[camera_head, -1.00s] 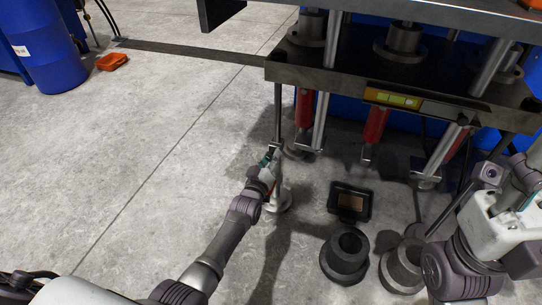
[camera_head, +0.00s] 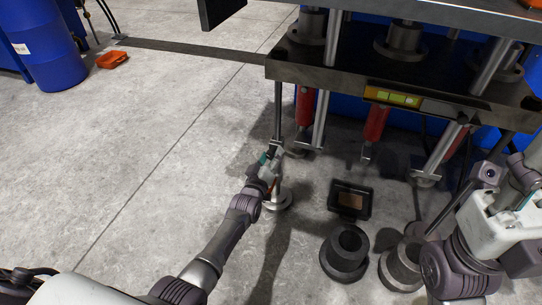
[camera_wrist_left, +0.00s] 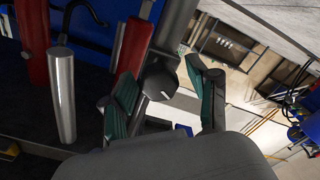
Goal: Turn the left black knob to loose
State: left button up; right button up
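The black knob (camera_wrist_left: 160,82), with a white mark, sits on a metal post in the left wrist view. My left gripper (camera_wrist_left: 165,98) is open, with one green-padded finger on each side of the knob. Gaps show between the pads and the knob, so they look apart from it. In the head view, my left gripper (camera_head: 273,152) is at the lower end of the press's left rod; the knob cannot be made out there. My right arm is at the right edge of the head view, and its fingers cannot be made out.
The press (camera_head: 340,70) stands above, with red cylinders (camera_head: 305,107) and metal columns close right of my left gripper. A black tray (camera_head: 350,200) and dark rings (camera_head: 345,252) lie on the floor. An orange object (camera_head: 113,60) lies far left.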

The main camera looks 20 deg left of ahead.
pick_arm(q)
jog(key=shift+s, duration=0.1)
jog(key=s, duration=1.2)
jog(key=shift+a, duration=0.2)
jog(key=shift+w, duration=0.1)
